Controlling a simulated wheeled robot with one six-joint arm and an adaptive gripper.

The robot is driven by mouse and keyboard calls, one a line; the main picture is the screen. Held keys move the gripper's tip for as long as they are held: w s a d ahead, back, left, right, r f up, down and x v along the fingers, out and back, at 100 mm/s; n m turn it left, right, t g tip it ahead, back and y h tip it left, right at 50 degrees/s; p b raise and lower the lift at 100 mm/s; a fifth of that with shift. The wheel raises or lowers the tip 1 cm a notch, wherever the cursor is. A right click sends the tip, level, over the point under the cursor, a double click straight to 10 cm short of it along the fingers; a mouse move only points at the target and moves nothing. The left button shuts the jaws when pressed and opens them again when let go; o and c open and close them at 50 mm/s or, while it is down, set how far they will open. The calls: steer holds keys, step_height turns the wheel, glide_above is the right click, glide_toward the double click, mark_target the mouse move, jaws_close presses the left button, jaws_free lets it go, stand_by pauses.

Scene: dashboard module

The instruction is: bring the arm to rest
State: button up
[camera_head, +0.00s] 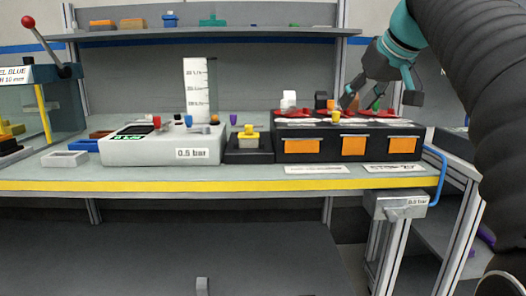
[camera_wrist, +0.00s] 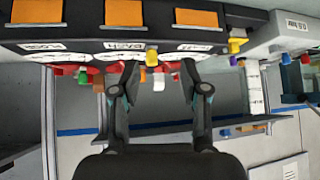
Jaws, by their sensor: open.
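My gripper (camera_head: 384,92) is open and empty. In the head view it hangs above the right part of the black dashboard module (camera_head: 348,155), which has orange panels on its front and red parts on top. In the wrist view my gripper (camera_wrist: 158,82) has its two fingers spread apart, and the module (camera_wrist: 72,18) lies across the top of the picture. A small white knob and an orange part show between the fingertips there. I cannot tell whether the fingers touch anything on the module. My arm fills the right side of the head view.
A grey box (camera_head: 165,149) labelled 0.5 bar and a small black block with a yellow knob (camera_head: 249,137) stand left of the module. A white scaled column (camera_head: 196,90) rises behind. A shelf (camera_head: 220,34) runs above. The bench's yellow front edge (camera_head: 200,186) is clear.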

steer(key=s+a+f+m, duration=0.1)
steer(key=s+a+f, duration=0.1)
steer(key=s+f, duration=0.6)
steer(key=s+a+f+g+h, duration=0.1)
steer(key=s+a+f, duration=0.1)
steer(key=s+f, duration=0.6)
steer(key=s+a+f+m+g+h, duration=0.1)
steer(key=s+f, duration=0.8)
steer(key=f, duration=1)
steer(key=shift+a+f+m, duration=0.3)
steer(key=shift+a, duration=0.1)
steer(key=shift+c, duration=0.3)
